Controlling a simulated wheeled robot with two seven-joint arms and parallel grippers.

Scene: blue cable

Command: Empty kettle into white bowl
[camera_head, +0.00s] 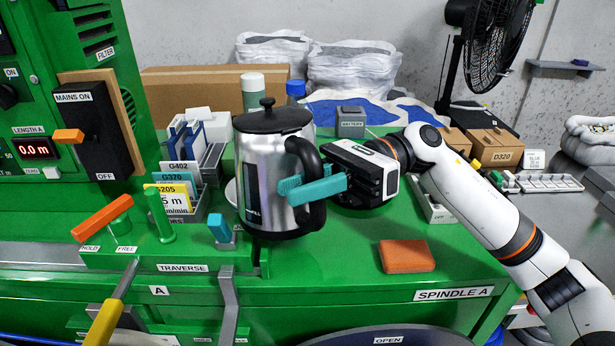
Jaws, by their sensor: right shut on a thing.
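The kettle (262,160) is brushed steel with a black lid, base and handle. It is upright in the middle of the head view, over the green bench top; I cannot tell whether its base touches the bench. My right gripper (312,185), with teal fingers, comes in from the right and is shut on the kettle's black handle. A curved white rim (230,191) shows just left of the kettle, mostly hidden behind it; it may be the white bowl. My left gripper is not in view.
A file rack (207,165) and a green upright lever (160,215) stand left of the kettle. An orange-brown block (406,256) lies at the front right. Bench around the block is clear.

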